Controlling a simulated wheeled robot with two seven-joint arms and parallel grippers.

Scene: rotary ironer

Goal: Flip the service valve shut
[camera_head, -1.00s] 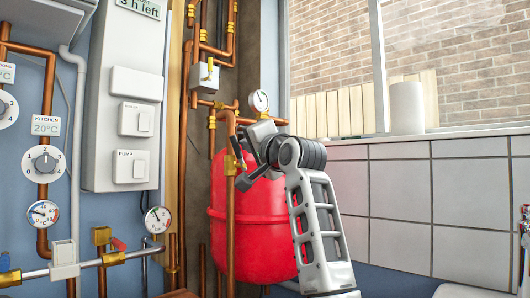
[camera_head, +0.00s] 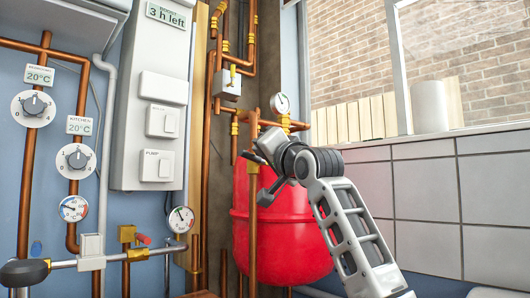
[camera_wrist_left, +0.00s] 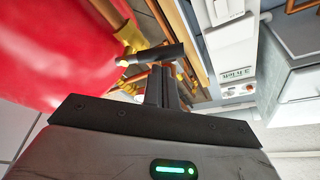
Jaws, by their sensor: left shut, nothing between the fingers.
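My left gripper (camera_head: 262,180) is shut and empty. It is at the upright copper pipe and brass fitting (camera_head: 253,168) in front of the red vessel (camera_head: 285,235). In the left wrist view its dark fingers (camera_wrist_left: 165,88) reach a black bar (camera_wrist_left: 150,55) with brass at one end, possibly the valve lever; I cannot tell whether they touch. No label identifies the service valve. My right gripper is out of view.
A pressure gauge (camera_head: 281,103) stands above the vessel. The white control box (camera_head: 152,110) and thermostat dials (camera_head: 75,160) are on the blue wall at left. A black rounded handle (camera_head: 25,272) is at the lower left. The tiled wall (camera_head: 420,190) at right is clear.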

